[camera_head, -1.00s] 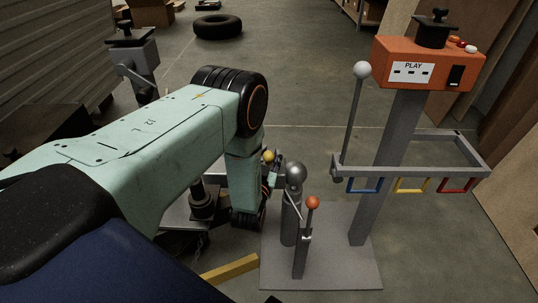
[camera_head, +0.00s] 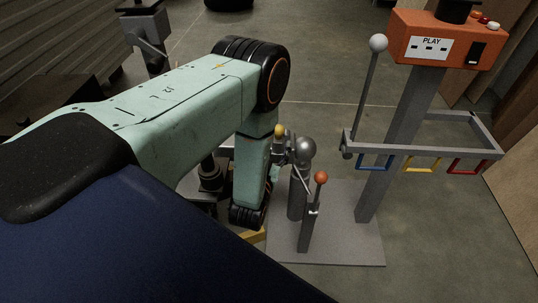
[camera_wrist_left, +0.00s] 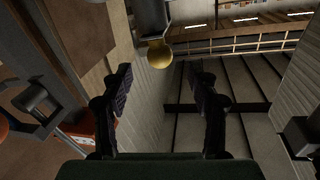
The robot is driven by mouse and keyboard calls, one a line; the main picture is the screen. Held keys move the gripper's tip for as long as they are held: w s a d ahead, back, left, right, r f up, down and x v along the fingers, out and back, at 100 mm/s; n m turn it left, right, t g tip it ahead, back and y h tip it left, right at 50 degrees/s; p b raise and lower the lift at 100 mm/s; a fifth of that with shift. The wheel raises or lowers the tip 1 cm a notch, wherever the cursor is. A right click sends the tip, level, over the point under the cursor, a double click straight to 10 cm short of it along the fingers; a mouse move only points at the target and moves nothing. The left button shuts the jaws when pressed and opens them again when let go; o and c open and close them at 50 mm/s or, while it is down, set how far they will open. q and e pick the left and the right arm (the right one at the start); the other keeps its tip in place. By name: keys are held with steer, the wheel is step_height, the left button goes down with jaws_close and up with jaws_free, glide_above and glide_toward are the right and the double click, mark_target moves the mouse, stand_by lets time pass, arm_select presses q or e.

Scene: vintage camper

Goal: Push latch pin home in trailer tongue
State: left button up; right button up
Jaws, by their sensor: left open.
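A yellow ball knob, probably the latch pin's (camera_head: 280,131), shows beside my left wrist in the head view. In the left wrist view the knob (camera_wrist_left: 160,53) sits on the end of a grey cylinder, ahead of and between my spread fingertips. My left gripper (camera_wrist_left: 162,82) is open, with nothing between its fingers; the knob appears beyond them. In the head view my left gripper (camera_head: 284,155) is largely hidden by my wrist and close to a grey ball on a post (camera_head: 303,151). The trailer tongue is mostly hidden behind my arm. My right gripper is not in view.
A lever with an orange knob (camera_head: 320,178) stands right of the grey post on a grey base plate (camera_head: 345,245). Further right are a white-knobbed lever (camera_head: 378,44), a frame with coloured loops (camera_head: 421,165) and an orange PLAY box (camera_head: 440,42).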

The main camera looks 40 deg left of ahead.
arm_select(q)
steer(key=v, duration=0.5)
stand_by(0.5)
steer(key=s+d+f+g+h+p, duration=0.2)
steer(key=s+d+f+g+h, duration=0.2)
steer(key=s+f+g, duration=0.65)
steer(key=s+d+r+g+h+p, duration=0.1)
steer(key=s+d+r+g+p, duration=0.15)
steer(key=s, duration=0.55)
steer(key=s+d+r+g+h+p, duration=0.1)
steer(key=s+d+r+g+p, duration=0.15)
steer(key=s, duration=0.55)
steer(key=s+r+m+g+p, duration=0.1)
steer(key=s+r+p, duration=0.2)
steer(key=r, duration=0.4)
steer(key=shift+d+p, duration=0.2)
steer(key=shift+p, duration=0.65)
